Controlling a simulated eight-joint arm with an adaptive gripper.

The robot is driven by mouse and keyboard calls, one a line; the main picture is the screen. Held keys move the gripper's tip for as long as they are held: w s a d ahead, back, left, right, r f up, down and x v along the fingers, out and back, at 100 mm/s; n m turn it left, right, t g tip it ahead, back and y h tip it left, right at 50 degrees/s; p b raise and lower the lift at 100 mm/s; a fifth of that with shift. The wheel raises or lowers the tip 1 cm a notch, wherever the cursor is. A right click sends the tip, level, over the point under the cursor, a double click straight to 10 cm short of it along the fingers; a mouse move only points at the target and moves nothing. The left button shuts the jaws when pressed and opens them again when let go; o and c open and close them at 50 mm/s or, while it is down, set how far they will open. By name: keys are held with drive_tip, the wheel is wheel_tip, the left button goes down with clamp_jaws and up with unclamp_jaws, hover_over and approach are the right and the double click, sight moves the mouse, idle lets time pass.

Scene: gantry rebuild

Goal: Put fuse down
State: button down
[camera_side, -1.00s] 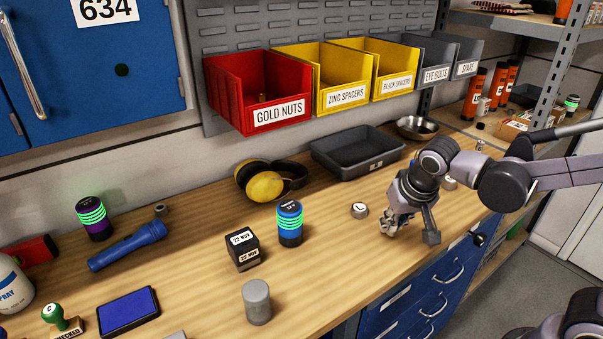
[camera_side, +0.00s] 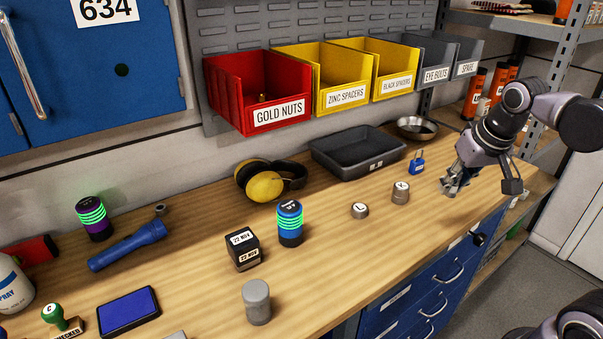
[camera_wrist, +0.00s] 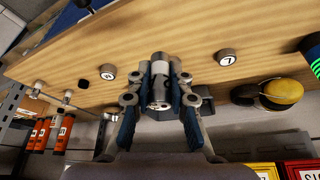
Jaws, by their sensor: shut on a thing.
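The fuse (camera_wrist: 160,82) looks like a short pale cylinder with metal ends in the wrist view. My gripper (camera_wrist: 159,88) is shut on it, with a blue-padded finger on either side. In the side view my gripper (camera_side: 453,187) is low over the right end of the wooden bench (camera_side: 340,265). The fuse is hard to make out there, and I cannot tell whether it touches the bench top.
A dark tray (camera_side: 357,165) and a metal bowl (camera_side: 417,129) are behind. The bench's front edge is close by.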

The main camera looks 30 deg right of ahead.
drive_tip(key=w+a+r+n+y, duration=0.1)
drive_tip(key=w+a+r+n, duration=0.15)
drive_tip(key=a, duration=0.75)
drive_tip(key=w+a+r+n+y, duration=0.2)
drive_tip(key=w+a+n, duration=0.15)
drive_tip(key=a, duration=0.55)
drive_tip(key=w+a+r+n+y, duration=0.1)
drive_tip(key=w+a+r+n, duration=0.2)
drive_tip(key=a, duration=0.7)
drive_tip(key=n, duration=0.2)
hover_over(247, 286)
drive_tip(key=s, duration=0.1)
drive_tip(key=f, duration=0.7)
drive_tip(key=shift+s+d, duration=0.1)
drive_tip(key=shift+d, duration=0.3)
drive_tip(key=shift+f, duration=2.05)
drive_tip(key=shift+f, duration=0.15)
drive_tip(key=c, duration=1.2)
unclamp_jaws()
